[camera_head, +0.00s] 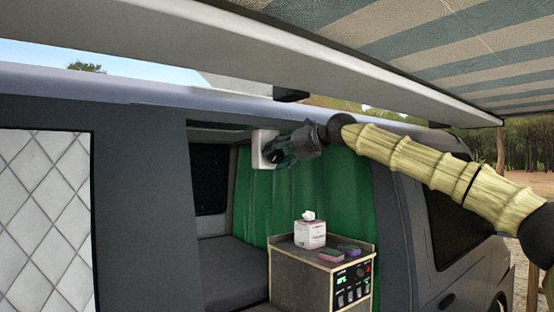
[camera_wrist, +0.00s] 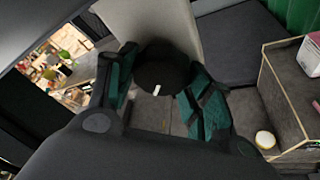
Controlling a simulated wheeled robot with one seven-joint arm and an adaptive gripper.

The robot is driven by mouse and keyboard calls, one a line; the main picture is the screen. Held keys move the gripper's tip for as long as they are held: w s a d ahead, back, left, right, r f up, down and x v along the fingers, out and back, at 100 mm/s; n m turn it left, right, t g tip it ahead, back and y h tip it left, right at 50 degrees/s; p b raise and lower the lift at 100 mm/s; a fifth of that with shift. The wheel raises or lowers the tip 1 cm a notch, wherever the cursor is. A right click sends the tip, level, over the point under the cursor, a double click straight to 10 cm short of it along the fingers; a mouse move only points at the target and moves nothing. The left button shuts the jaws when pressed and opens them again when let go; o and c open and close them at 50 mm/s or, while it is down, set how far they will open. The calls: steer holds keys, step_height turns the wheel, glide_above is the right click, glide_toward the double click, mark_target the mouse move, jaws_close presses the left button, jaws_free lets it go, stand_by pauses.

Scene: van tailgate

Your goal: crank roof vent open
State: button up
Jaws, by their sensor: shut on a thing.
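My gripper (camera_head: 283,155) is at the end of my raised arm, inside the van's side opening just under the roof edge. It is beside a white box-like fitting (camera_head: 259,150) high in the opening. In the wrist view, the gripper's green-padded fingers (camera_wrist: 158,92) are shut on a dark round crank knob (camera_wrist: 163,68), with a pale panel behind it. The crank's arm is hidden. A pale tilted panel (camera_head: 235,84) shows above the roof; I cannot tell if it is the vent lid.
Below the gripper stands a grey cabinet (camera_head: 296,277) with a tissue box (camera_head: 310,234) and sponges (camera_head: 341,252) on top. A green curtain (camera_head: 345,190) hangs behind. An awning (camera_head: 440,50) extends overhead at right, above my arm. A grey bench (camera_head: 230,268) lies left of the cabinet.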

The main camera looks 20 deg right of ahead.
steer(key=m+y+b, duration=0.1)
steer(key=m+b, duration=0.1)
steer(key=shift+f+m+y, duration=0.4)
steer(key=shift+r+m+t+y+b, duration=0.15)
steer(key=shift+m+y+b, duration=0.15)
steer(key=shift+m+b, duration=0.45)
steer(key=shift+r+m+t+y+b, duration=0.15)
steer(key=shift+m+y+b, duration=0.15)
steer(key=shift+m+b, duration=0.4)
steer(key=o, duration=1)
steer(key=shift+c, duration=0.2)
steer(key=shift+d, duration=0.1)
steer(key=shift+s+d+r, duration=0.1)
steer(key=shift+s+d, duration=0.05)
steer(key=shift+s, duration=0.05)
steer(key=f+v, duration=0.1)
steer(key=v, duration=1)
steer(key=shift+s+d+r, duration=0.2)
steer(key=shift+r, duration=0.15)
